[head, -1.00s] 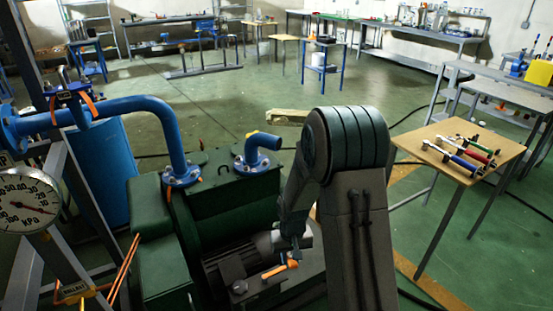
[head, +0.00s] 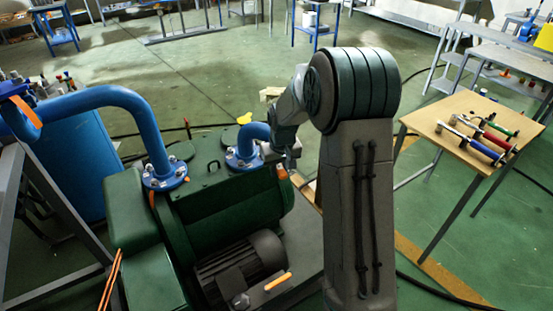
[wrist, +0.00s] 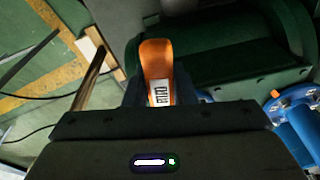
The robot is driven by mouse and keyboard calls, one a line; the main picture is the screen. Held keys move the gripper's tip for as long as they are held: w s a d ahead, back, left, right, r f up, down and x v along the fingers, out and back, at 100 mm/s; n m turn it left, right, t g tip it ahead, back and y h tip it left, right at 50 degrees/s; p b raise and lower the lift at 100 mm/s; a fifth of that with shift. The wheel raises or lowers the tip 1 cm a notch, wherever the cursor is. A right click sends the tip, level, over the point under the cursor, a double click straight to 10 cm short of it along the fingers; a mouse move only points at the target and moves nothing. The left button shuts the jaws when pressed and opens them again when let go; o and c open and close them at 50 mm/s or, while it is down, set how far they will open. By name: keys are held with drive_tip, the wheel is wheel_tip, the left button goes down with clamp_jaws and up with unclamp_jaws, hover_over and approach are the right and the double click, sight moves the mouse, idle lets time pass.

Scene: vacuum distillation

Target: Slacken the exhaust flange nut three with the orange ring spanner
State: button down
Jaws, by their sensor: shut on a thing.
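My gripper (head: 285,162) is beside the right side of the blue exhaust elbow (head: 254,132) and its flange (head: 243,163) on the green pump. It is shut on the orange ring spanner (wrist: 157,62), which stands between the fingers with a white label showing. A bit of the spanner's orange also shows under the gripper in the head view (head: 281,173). The spanner's working end is hidden. The blue flange also shows at the right of the wrist view (wrist: 294,100), apart from the visible spanner part. I cannot tell which nut is three.
The green pump body (head: 215,200) is below and left of the gripper. A taller blue pipe (head: 150,125) rises at its left. An orange bar (head: 278,281) lies beside the motor (head: 240,262). A wooden table (head: 450,110) with several tools stands right.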

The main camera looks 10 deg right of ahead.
drive_tip(key=shift+w+d+r, duration=0.2)
drive_tip(key=shift+w+r, duration=0.15)
drive_tip(key=shift+r, duration=0.05)
drive_tip(key=shift+d+f+b, duration=0.2)
drive_tip(key=shift+f+b, duration=0.8)
drive_tip(key=shift+f, duration=0.65)
drive_tip(key=shift+s+a+f, duration=0.1)
drive_tip(key=shift+a+f, duration=0.15)
drive_tip(key=shift+f, duration=0.1)
drive_tip(key=shift+s+t+b, duration=0.15)
drive_tip(key=shift+t+b, duration=0.15)
drive_tip(key=shift+b, duration=0.35)
drive_tip(key=shift+s+b+x, duration=0.2)
drive_tip(key=shift+b+x, duration=0.55)
drive_tip(key=shift+x, duration=0.2)
drive_tip(key=shift+s+b+x, duration=0.2)
drive_tip(key=shift+b+x, duration=0.5)
drive_tip(key=shift+x, duration=0.2)
drive_tip(key=shift+d, duration=0.2)
drive_tip(key=shift+w+d+f+n, duration=0.15)
drive_tip(key=shift+d+n, duration=0.25)
drive_tip(key=shift+d, duration=0.2)
drive_tip(key=shift+w+d+n, duration=0.1)
drive_tip(key=shift+d+n, duration=0.3)
drive_tip(key=shift+d, duration=0.25)
